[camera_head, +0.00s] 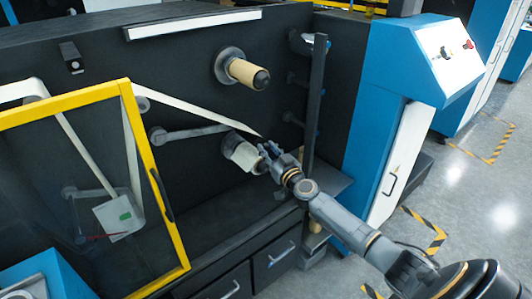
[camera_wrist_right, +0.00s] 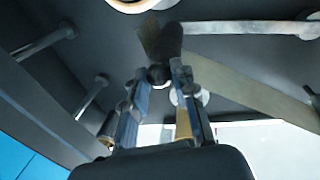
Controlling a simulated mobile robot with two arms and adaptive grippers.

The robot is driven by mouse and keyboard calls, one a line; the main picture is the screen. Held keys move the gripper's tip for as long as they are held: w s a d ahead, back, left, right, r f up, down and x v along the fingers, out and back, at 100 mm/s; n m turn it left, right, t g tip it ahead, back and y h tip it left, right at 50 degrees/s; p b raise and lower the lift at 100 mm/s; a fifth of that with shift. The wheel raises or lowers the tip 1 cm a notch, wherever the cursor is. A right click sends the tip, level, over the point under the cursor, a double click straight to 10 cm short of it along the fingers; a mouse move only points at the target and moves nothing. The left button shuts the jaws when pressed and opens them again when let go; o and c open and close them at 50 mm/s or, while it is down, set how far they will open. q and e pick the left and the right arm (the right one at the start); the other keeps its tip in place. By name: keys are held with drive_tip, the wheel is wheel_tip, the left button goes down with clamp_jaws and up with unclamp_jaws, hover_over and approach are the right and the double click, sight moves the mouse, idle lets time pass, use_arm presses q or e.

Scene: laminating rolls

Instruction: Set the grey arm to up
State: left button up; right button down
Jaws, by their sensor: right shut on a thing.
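The grey arm (camera_head: 190,132) is a slim bar on the dark machine panel, close to level, with its pivot at the left and its right end near the white web. It also shows in the wrist view (camera_wrist_right: 245,28), where a dark roller (camera_wrist_right: 167,45) with a black tip stands out at its end. My right gripper (camera_head: 266,149) is shut on that roller's tip, which sits between the fingertips in the wrist view (camera_wrist_right: 158,82). In the head view the gripper hides the roller. My left gripper is not in view.
The white web (camera_head: 195,111) slants down to the gripper. A dark upright post (camera_head: 315,100) stands close on the right. A yellow-framed door (camera_head: 150,165) is at left.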

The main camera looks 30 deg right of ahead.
wheel_tip(320, 180, up, 16)
drive_tip(key=a+n+t+p, duration=0.1)
drive_tip(key=n+p, duration=0.6)
drive_tip(key=p, duration=0.8)
drive_tip(key=shift+a+y, duration=0.2)
drive_tip(key=shift+y, duration=0.2)
drive_tip(key=shift+s, duration=0.1)
drive_tip(key=c, duration=1.1)
unclamp_jaws()
drive_tip(key=shift+o, duration=0.2)
drive_tip(key=s+f, duration=0.1)
drive_tip(key=s, duration=1.1)
drive_tip(key=shift+a+f, duration=0.3)
drive_tip(key=shift+a, duration=0.1)
drive_tip(key=shift+w, duration=0.1)
